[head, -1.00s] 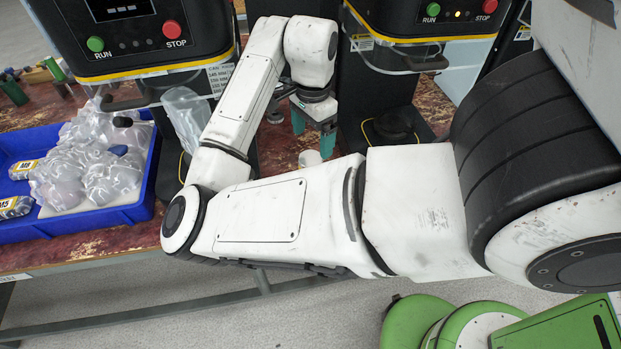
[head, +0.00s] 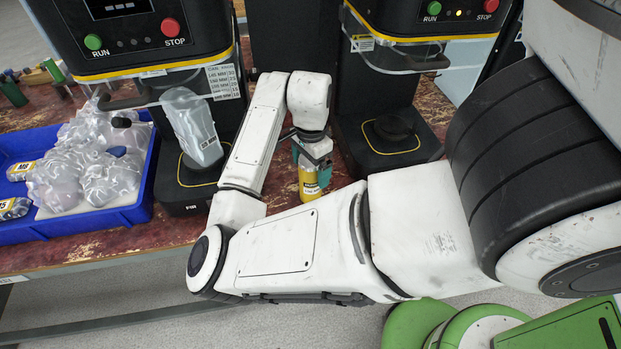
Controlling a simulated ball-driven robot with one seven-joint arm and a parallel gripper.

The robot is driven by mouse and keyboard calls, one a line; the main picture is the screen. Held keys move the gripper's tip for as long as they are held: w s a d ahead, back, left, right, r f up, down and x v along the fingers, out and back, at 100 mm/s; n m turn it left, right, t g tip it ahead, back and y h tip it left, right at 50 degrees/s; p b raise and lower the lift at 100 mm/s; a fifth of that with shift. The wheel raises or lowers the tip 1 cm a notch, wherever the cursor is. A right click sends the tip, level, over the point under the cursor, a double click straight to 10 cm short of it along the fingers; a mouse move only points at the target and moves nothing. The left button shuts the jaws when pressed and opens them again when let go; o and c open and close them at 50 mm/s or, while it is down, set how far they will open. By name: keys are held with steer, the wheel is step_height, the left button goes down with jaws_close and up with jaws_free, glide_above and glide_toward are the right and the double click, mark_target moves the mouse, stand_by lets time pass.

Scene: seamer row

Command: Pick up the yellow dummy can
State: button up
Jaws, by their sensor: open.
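The yellow dummy can (head: 310,184) has a dark label band and stands upright in the gap between the two seamers, partly behind my forearm. My gripper (head: 313,168) points down from above with its teal fingers open at the can's upper part. The near finger edges overlap the can in the picture. I cannot tell whether they touch it. The can's base is hard to make out behind my arm.
A blue tray (head: 70,228) with clear bags and labelled packs sits at the left. Two black seamers stand behind, with a left base (head: 180,205) and a right base (head: 428,142). Green tools lie at far left.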

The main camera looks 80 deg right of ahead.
steer(key=c, duration=1.6)
steer(key=shift+r, duration=0.1)
